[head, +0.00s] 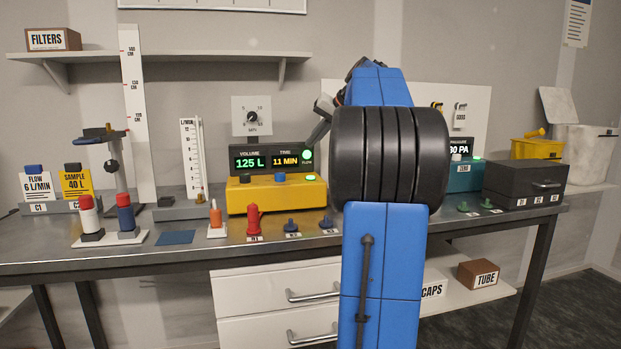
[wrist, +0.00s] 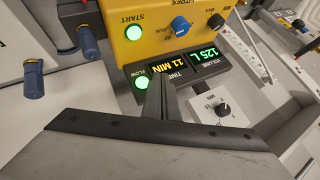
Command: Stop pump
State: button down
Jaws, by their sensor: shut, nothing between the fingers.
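The pump is a yellow box (head: 260,197) on the bench, with a dark display (head: 270,158) reading volume 125 L and time 11 min. A lit green START button (head: 309,178) sits at its right end; in the wrist view the button (wrist: 134,32) is clear of my fingers. A green FLOW light (head: 307,155) is lit on the display. A blue knob (head: 280,177) and a black knob (head: 245,178) are on top. My gripper (head: 317,133) is shut and empty, its tips (wrist: 162,82) near the FLOW end of the display. Contact cannot be told.
My arm hides the bench right of the pump. A wall dial (head: 252,116) is behind the display. A red bottle-like part (head: 254,220) and blue valves (head: 291,226) stand in front. A flow tube (head: 193,160) is left. A teal gauge box (head: 464,176) is right.

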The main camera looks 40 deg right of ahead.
jog(key=shift+f, duration=3.85)
jog(key=shift+f, duration=0.35)
jog(key=shift+f, duration=0.45)
jog(key=shift+r, duration=0.85)
jog(key=shift+r, duration=2.5)
